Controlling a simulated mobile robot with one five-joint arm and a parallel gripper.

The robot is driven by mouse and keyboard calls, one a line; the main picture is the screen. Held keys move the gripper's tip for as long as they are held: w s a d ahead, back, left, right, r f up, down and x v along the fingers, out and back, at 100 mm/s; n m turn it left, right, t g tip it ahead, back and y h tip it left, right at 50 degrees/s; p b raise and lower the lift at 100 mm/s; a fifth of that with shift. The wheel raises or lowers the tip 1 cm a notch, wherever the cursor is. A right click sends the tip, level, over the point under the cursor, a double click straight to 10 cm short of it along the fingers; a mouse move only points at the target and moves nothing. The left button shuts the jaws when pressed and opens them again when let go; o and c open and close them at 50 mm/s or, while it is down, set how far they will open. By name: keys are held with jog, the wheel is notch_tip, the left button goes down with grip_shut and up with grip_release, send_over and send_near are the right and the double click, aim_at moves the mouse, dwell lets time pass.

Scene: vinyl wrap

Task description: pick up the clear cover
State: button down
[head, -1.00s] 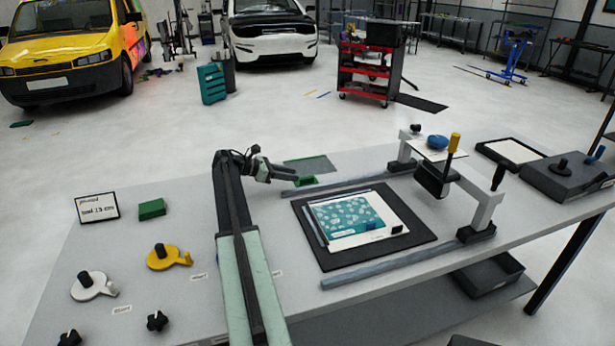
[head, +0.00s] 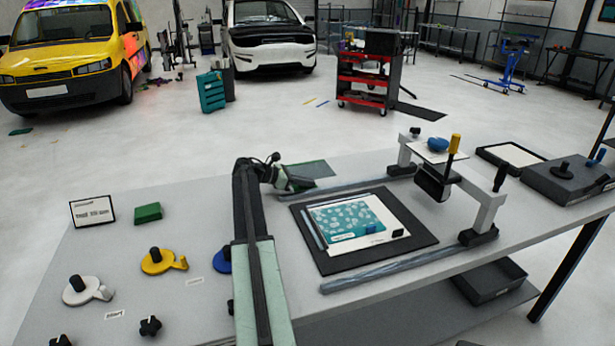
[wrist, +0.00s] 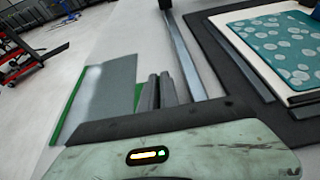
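I take the clear cover (head: 312,168) to be the grey see-through sheet with green edges, lying flat on the table behind the black mat. In the wrist view the cover (wrist: 108,92) lies left of my fingers, its green edge running along its left side. My gripper (head: 302,186) is low at the cover's near edge. In the wrist view the two fingers of my gripper (wrist: 159,91) lie close together, with a bit of green showing just left of them. The fingers hide the rest of that green part, and I cannot tell whether they touch it.
A patterned teal sheet (head: 355,217) lies on the black mat (head: 405,252), right of my gripper. Grey rails (head: 345,188) run beside the mat, with a bridge frame (head: 480,205) at the right. A green block (head: 147,212) and a sign (head: 92,212) are at the left.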

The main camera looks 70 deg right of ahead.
dwell(0.3)
jog(key=shift+r+p, duration=0.6)
jog(key=shift+p, duration=0.05)
notch_tip(320, 180, up, 3)
jog(key=p, duration=0.3)
jog(key=shift+r, duration=0.1)
jog(key=s+a, duration=0.1)
jog(key=a, duration=0.4)
jog(key=s+a, duration=0.2)
jog(key=a, duration=0.3)
jog(key=s+a, duration=0.2)
jog(key=a, duration=0.3)
jog(key=shift+a+r+p, duration=0.15)
jog(key=shift+r+p, duration=0.2)
jog(key=shift+p, duration=0.05)
